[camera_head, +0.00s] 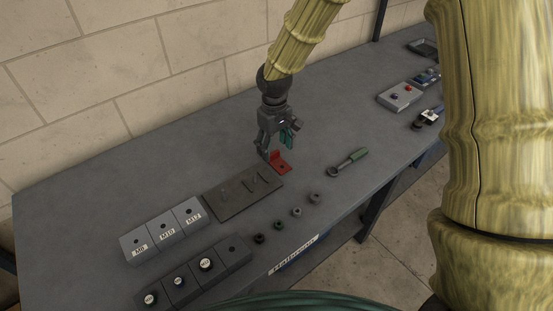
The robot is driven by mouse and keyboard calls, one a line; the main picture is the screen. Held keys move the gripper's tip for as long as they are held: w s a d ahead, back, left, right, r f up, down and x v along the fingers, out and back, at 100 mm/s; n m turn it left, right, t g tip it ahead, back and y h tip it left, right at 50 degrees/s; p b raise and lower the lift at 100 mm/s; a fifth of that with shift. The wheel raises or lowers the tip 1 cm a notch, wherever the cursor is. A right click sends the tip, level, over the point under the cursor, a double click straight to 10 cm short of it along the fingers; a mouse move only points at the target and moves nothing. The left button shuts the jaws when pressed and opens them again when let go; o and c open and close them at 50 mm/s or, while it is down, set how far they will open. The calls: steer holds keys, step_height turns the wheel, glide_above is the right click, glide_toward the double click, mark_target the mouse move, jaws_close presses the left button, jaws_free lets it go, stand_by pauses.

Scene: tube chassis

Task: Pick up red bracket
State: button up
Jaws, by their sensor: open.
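The red bracket (282,166) is a small L-shaped piece standing on the grey workbench, just beyond the far right corner of a dark flat plate. One part of it lies flat with a small hole and another part stands up. My gripper (275,150) points down right at the bracket, with its fingers above and just behind it. The fingers are open. One finger partly overlaps the bracket's left side in this view, so I cannot tell whether they touch.
A dark plate (228,206) lies left of the bracket. Grey blocks marked M8, M10 and M12 (190,212) stand further left. Several small nuts (297,211) line the front. A box with buttons (400,96) stands further back.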

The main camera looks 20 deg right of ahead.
mark_target(274, 154)
steer(key=shift+s+f, duration=0.1)
steer(key=shift+f, duration=0.2)
steer(key=f, duration=0.1)
steer(key=w+f, duration=0.1)
steer(key=shift+a+f+p, duration=0.1)
steer(key=shift+f+p, duration=0.25)
steer(key=shift+f, duration=0.05)
steer(key=shift+s, duration=0.3)
steer(key=shift+w, duration=0.1)
steer(key=c, duration=1.1)
